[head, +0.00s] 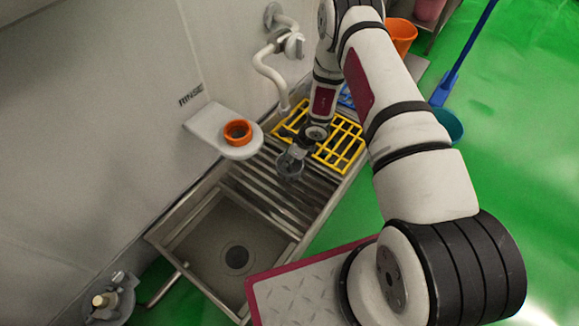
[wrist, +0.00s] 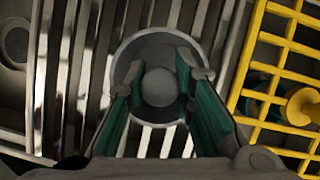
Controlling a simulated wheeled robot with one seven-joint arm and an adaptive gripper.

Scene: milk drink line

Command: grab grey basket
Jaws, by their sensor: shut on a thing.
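The grey basket (head: 289,168) is a small round grey cup over the ribbed metal drainboard in the head view. In the wrist view the basket (wrist: 126,62) shows as a grey ring with a paler round middle, between my teal-lined fingers. My gripper (head: 297,152) is shut on the basket, with its fingers reaching over the rim. My gripper (wrist: 162,72) hides part of the near rim in the wrist view. I cannot tell whether the basket touches the slats.
A yellow rack (head: 343,150) lies right beside the basket. A white wall shelf with an orange ring (head: 237,132) is to the left, below a tap (head: 270,72). The sink basin (head: 205,245) lies in front. Green floor (head: 510,130) is open at right.

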